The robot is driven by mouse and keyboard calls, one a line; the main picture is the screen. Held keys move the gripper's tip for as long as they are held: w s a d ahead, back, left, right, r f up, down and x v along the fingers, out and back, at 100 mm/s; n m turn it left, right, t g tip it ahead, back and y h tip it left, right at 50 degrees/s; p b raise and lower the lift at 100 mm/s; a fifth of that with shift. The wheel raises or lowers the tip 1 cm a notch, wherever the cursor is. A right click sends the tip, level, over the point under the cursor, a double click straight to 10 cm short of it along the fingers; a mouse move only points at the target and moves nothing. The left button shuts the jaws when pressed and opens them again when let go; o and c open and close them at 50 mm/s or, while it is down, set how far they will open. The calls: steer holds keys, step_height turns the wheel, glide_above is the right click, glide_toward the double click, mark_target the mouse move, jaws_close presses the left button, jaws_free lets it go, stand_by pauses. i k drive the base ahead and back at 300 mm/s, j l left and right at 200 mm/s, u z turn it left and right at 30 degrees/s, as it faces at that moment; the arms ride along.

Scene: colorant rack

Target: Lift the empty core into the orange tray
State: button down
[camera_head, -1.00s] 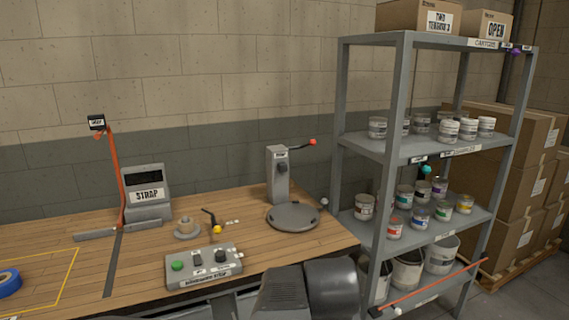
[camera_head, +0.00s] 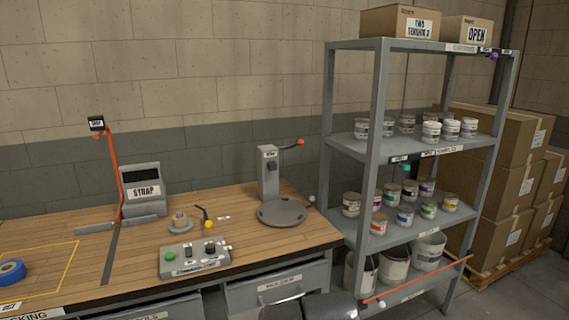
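No orange tray shows in this view. My gripper is out of view; only dark grey parts of my arm show at the bottom edge, in front of the bench drawers.
A grey button box (camera_head: 195,260) sits in front of the core. A machine with a round plate (camera_head: 282,213) stands to the right, a STRAP unit (camera_head: 143,188) behind left. A blue tape roll (camera_head: 11,272) lies far left. A shelf rack (camera_head: 372,150) with cans stands right.

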mark_target(180, 223)
steer(key=i+j+z, duration=0.15)
steer(key=i+j, duration=0.35)
steer(key=i+j+z, duration=0.15)
steer(key=i+j, duration=0.3)
steer(key=j, duration=0.15)
